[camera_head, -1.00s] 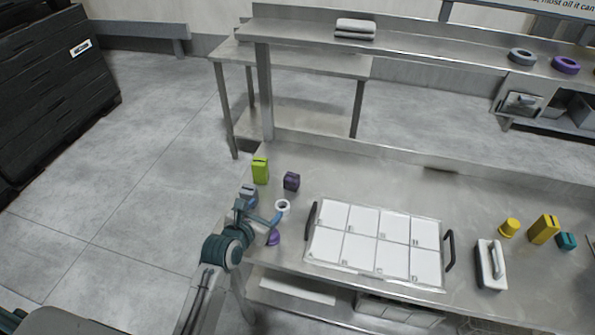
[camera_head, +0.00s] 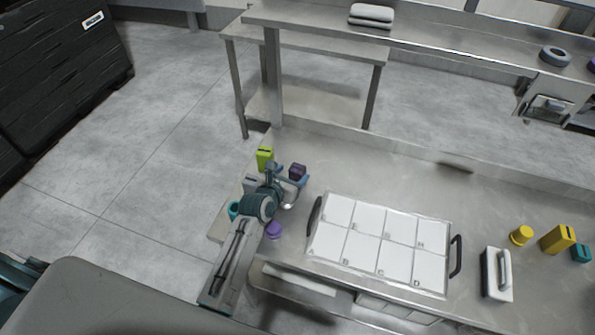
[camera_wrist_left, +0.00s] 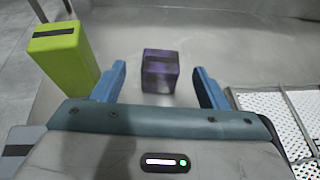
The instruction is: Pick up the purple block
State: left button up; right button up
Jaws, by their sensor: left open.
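The purple block (camera_head: 298,170) is a small dark purple cube with a black band, standing on the steel table near its left end. In the left wrist view the purple block (camera_wrist_left: 160,71) lies ahead, between the lines of the two blue fingers. My left gripper (camera_head: 290,180) is open and close to the block on its near side. In the left wrist view its fingers (camera_wrist_left: 160,83) are spread wider than the block, with space on both sides. No contact shows. My right gripper is not in view.
A lime green block (camera_head: 265,157) stands just left of the purple block. A purple rounded piece (camera_head: 274,230) and a teal ring (camera_head: 233,209) lie near my left arm. A white compartment tray (camera_head: 380,241) with black handles is to the right. The table's middle back is clear.

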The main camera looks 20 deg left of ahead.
aim_at(296, 169)
pick_arm(q)
jog(key=shift+x, duration=1.65)
jog(key=shift+s, duration=0.1)
jog(key=c, duration=1.2)
jog(key=shift+r, duration=0.1)
